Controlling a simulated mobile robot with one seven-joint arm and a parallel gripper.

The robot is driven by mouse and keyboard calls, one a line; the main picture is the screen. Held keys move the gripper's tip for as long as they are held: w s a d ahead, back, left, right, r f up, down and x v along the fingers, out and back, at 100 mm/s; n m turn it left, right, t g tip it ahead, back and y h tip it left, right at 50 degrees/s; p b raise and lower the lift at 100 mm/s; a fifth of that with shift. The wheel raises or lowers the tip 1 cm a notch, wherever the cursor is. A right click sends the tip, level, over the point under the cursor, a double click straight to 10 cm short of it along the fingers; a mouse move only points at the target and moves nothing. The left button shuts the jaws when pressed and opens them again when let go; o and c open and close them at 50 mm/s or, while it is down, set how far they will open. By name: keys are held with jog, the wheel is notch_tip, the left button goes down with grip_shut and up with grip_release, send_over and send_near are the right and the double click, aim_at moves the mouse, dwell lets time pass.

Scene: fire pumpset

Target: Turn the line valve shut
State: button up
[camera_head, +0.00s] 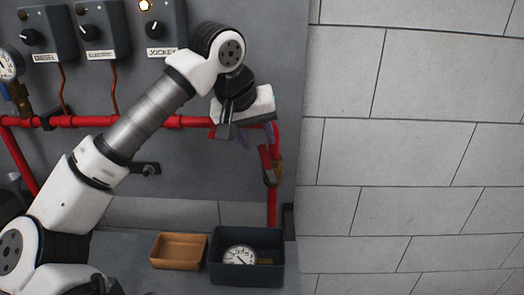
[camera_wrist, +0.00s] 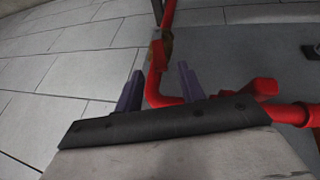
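The line valve is a brass body (camera_head: 274,174) on the vertical red pipe at the right end of the panel. Its red lever (camera_head: 265,158) runs roughly along the pipe, slightly tilted. In the wrist view the lever (camera_wrist: 157,57) shows beyond my fingertips, with a bit of brass (camera_wrist: 167,42) beside it. My gripper (camera_head: 254,136) is up and to the left of the valve, near the pipe's bend. In the wrist view my gripper (camera_wrist: 158,80) has its two purple fingers spread wide, with nothing held; the lever appears apart from them.
A horizontal red pipe (camera_head: 185,122) runs behind my arm and also shows close by in the wrist view (camera_wrist: 290,113). Below are a wooden tray (camera_head: 179,251) and a dark bin (camera_head: 247,275) holding a gauge (camera_head: 240,255). Control boxes (camera_head: 102,28) hang above. The block wall (camera_head: 410,150) at right is bare.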

jog(key=v, duration=0.8)
